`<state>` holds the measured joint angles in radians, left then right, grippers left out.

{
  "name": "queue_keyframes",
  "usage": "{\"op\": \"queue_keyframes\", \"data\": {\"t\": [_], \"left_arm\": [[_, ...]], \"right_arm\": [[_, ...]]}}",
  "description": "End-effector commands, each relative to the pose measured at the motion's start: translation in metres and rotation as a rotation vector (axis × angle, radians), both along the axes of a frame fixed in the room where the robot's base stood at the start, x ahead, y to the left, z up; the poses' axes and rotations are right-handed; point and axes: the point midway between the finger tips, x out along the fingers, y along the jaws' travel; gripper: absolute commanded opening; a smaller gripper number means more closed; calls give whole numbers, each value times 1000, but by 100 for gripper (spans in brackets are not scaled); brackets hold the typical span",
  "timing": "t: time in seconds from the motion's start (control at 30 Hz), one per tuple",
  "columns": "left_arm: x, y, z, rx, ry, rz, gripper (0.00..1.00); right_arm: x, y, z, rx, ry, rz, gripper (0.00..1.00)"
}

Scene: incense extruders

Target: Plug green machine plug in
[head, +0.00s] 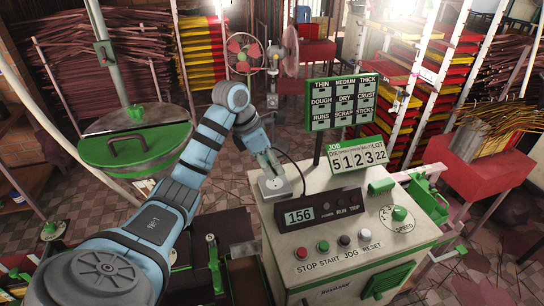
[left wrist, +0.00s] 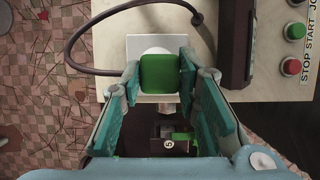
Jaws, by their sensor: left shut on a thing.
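The green plug (left wrist: 160,74) is held between the fingers of my left gripper (head: 271,168), over the machine's top left corner. A pale square socket plate (left wrist: 145,48) with a round light face lies directly behind the plug in the left wrist view. The plate also shows in the head view (head: 275,189), under my fingertips. I cannot tell whether the plug is seated or just above it. A dark cable (left wrist: 98,70) loops left of the plug and runs to the machine top. My right gripper is not in view.
A sign board (head: 342,101) stands behind. A green-lidded drum (head: 135,145) stands left of my arm.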

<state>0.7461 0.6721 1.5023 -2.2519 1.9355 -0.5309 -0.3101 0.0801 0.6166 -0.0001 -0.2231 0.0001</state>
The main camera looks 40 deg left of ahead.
Motion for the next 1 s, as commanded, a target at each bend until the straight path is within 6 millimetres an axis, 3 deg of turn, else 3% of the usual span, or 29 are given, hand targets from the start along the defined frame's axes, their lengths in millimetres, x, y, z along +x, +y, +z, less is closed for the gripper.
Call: {"op": "queue_keyframes", "data": {"t": [0.33, 1.0], "left_arm": [[0, 0, -27, 0, 1, 1, 5], [0, 0, -30, 0, 0, 0, 5]], "right_arm": [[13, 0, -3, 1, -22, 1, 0], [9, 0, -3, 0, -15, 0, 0]]}}
